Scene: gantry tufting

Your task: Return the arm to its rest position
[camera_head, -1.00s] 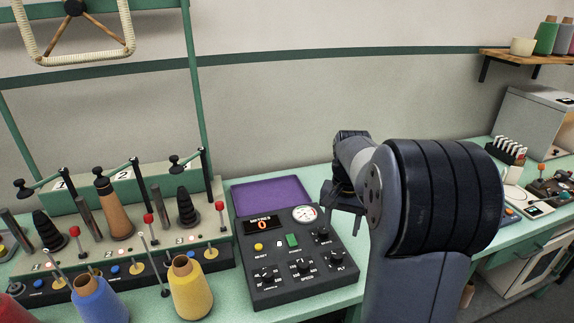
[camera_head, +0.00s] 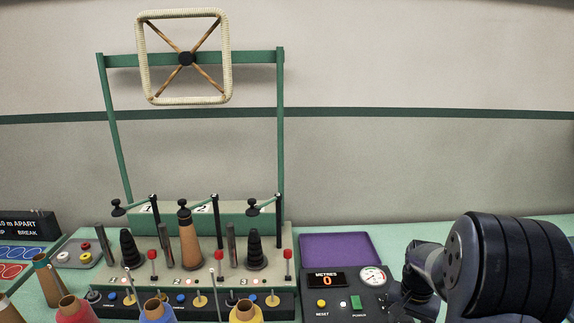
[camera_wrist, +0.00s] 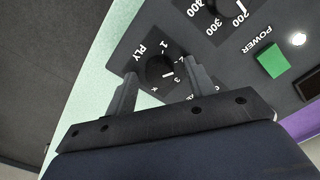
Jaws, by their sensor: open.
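My arm shows at the lower right of the head view, folded in front of the control box. My gripper (camera_wrist: 160,88) is open and empty in the wrist view, its two fingers apart on either side of the black PLY knob (camera_wrist: 160,70). I cannot tell how far the fingertips are from the knob. The dark control box (camera_head: 335,288) has a METRES display reading 0, a round gauge and a green POWER button, which also shows in the wrist view (camera_wrist: 271,60). In the head view the gripper is mostly hidden by my arm.
A green winding frame (camera_head: 283,140) carries a square reel (camera_head: 186,58) on top. Black and brown cones stand on its base. Several yarn cones, including a yellow one (camera_head: 246,312), line the front edge. A purple panel (camera_head: 340,247) lies behind the box.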

